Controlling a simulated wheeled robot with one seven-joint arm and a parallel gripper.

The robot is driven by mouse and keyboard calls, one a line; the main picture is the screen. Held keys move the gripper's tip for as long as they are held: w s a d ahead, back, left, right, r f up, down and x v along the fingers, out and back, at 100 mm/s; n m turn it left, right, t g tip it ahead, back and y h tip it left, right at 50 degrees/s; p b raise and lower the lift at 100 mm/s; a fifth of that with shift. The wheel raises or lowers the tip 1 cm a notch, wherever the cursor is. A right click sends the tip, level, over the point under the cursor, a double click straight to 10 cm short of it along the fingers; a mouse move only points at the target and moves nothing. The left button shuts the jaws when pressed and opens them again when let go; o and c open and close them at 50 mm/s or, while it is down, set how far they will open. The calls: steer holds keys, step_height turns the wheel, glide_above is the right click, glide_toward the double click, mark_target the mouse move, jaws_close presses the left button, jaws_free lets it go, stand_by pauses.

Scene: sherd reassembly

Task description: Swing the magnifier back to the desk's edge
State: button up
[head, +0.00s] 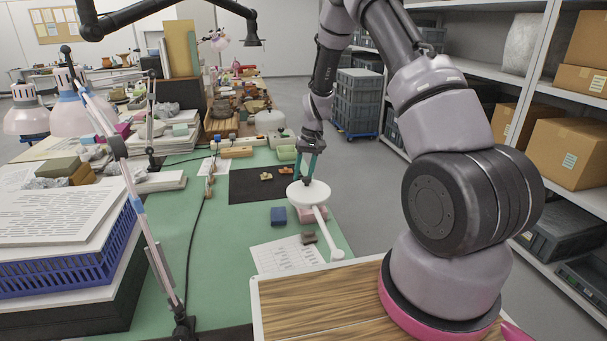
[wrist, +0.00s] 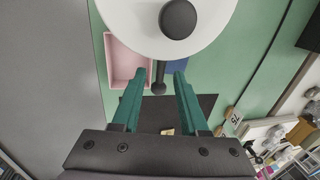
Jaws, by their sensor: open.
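The magnifier has a white round head (head: 308,194) above the green desk mat, near the desk's right edge. A white arm runs from it toward the front right, ending in a small round pivot (head: 337,254). In the wrist view, the white disc (wrist: 215,18) fills the top, with a dark knob on it and a thin dark stem ending in a small ball (wrist: 158,88). My gripper (head: 306,180) is just above and behind the head in the head view. Its teal fingers (wrist: 160,76) are open, with the stem between them; contact cannot be told.
A pink tray (wrist: 122,62) lies partly under the magnifier head, beside a blue block (head: 278,216). A black mat (head: 245,187) with small sherds lies behind. A paper sheet (head: 285,255) is in front. Lamps and a blue crate (head: 70,262) stand left. Grey floor lies right.

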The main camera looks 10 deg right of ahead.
jaws_close()
stand_by(1.4)
